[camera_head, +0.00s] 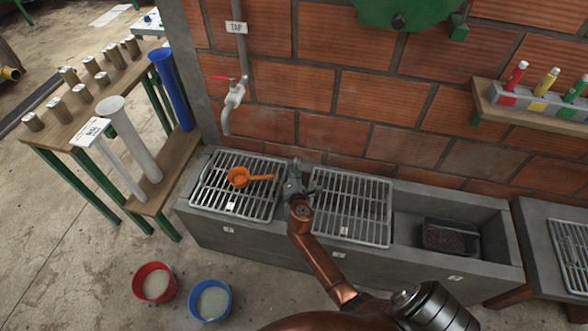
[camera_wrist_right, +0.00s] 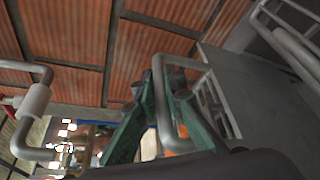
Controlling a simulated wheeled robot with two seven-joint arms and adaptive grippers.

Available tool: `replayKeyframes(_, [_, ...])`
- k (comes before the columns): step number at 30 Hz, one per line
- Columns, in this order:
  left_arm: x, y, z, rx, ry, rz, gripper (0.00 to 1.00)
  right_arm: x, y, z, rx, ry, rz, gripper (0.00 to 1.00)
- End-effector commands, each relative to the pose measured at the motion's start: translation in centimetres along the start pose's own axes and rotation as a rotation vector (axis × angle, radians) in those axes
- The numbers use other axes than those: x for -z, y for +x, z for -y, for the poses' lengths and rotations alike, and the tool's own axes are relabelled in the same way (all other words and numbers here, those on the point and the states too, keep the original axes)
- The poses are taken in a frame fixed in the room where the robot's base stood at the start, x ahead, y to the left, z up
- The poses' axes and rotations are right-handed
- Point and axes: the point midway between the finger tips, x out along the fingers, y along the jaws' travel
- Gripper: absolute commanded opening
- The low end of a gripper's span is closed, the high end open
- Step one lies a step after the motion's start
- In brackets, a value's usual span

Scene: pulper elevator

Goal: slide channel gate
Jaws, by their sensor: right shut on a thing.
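My right gripper (camera_head: 293,186) is down at the concrete channel (camera_head: 370,258), in the gap between the left grate (camera_head: 205,197) and the middle grate (camera_head: 351,215). In the right wrist view its green fingers (camera_wrist_right: 160,105) stand on either side of a bent grey metal handle (camera_wrist_right: 163,88), and the gripper is shut on it. This looks like the channel gate's handle. The gate's plate is hidden in the head view by my gripper and arm, so I cannot tell how far it stands open. My left gripper is not in view.
An orange scoop (camera_head: 240,177) lies on the left grate. A tap (camera_head: 234,95) hangs from the brick wall behind. A dark tray (camera_head: 449,237) sits in the channel's open right part. Red (camera_head: 154,282) and blue (camera_head: 210,300) buckets stand on the floor in front.

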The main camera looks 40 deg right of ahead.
Motion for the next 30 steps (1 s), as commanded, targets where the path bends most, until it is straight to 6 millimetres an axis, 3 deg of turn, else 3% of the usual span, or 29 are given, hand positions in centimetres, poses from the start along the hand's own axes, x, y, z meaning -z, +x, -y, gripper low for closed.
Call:
replayKeyframes(5, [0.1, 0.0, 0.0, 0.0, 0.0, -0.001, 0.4, -0.3, 0.1, -0.5, -0.007, 0.0, 0.004, 0.0])
replayKeyframes(6, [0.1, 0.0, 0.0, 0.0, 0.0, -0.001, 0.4, -0.3, 0.1, -0.5, -0.007, 0.0, 0.004, 0.11])
replayKeyframes(13, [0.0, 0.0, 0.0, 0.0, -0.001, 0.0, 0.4, -0.1, 0.1, -0.2, -0.004, 0.0, 0.002, 0.27])
replayKeyframes(23, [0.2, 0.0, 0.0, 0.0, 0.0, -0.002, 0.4, 0.0, -0.3, 0.0, -0.001, 0.0, 0.0, 0.27])
replayKeyframes(30, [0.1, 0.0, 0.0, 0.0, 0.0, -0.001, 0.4, 0.0, -3.8, 0.1, 0.001, 0.002, -0.001, 0.27])
